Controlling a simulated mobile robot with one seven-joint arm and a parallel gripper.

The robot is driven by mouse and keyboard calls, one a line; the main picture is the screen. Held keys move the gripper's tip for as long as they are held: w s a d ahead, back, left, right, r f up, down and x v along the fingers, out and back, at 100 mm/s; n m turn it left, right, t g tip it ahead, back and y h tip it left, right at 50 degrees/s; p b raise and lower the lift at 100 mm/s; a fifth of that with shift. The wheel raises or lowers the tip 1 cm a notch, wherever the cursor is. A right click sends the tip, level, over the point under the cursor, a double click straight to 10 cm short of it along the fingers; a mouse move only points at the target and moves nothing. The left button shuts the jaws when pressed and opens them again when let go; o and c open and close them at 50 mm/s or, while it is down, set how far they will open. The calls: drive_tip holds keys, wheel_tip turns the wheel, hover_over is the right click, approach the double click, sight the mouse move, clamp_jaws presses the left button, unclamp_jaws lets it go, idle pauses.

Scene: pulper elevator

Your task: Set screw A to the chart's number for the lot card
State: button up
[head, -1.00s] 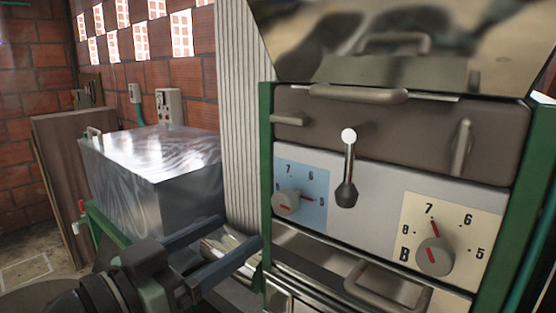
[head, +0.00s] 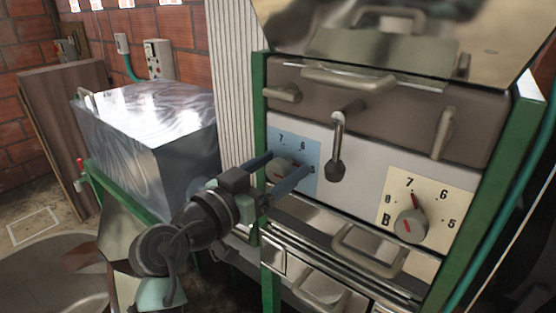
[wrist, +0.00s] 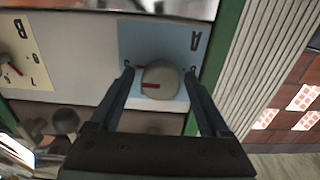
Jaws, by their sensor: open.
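Screw A is a round grey knob (head: 280,171) with a red pointer on a blue dial plate (head: 304,157). My gripper (head: 292,163) reaches the plate with open fingers, one on each side of the knob. In the wrist view the knob (wrist: 163,78) sits between the fingertips (wrist: 159,72), with a small gap visible at the right finger; contact at the left is unclear. There its red pointer points left, in a picture turned about upside down. No lot card or chart is recognisable.
Screw B (head: 411,226) stands on a cream plate to the right, pointer near 7. A lever (head: 337,150) hangs between the dials. Handles (head: 368,250) jut out below. A metal box (head: 150,135) stands left, and a green frame post (head: 260,100) borders the panel.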

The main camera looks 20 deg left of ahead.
clamp_jaws()
idle(0.5)
drive_tip(key=shift+n, duration=1.3)
drive_tip(key=n, duration=0.3)
drive_tip(key=shift+w+n, duration=0.1)
drive_tip(key=shift+n, duration=0.2)
drive_tip(key=n, duration=0.3)
drive_tip(key=shift+a+p, duration=0.15)
drive_tip(key=shift+p, duration=0.15)
drive_tip(key=shift+f+n+p, duration=0.1)
drive_tip(key=shift+n+p, duration=0.25)
drive_tip(key=shift+n, duration=0.85)
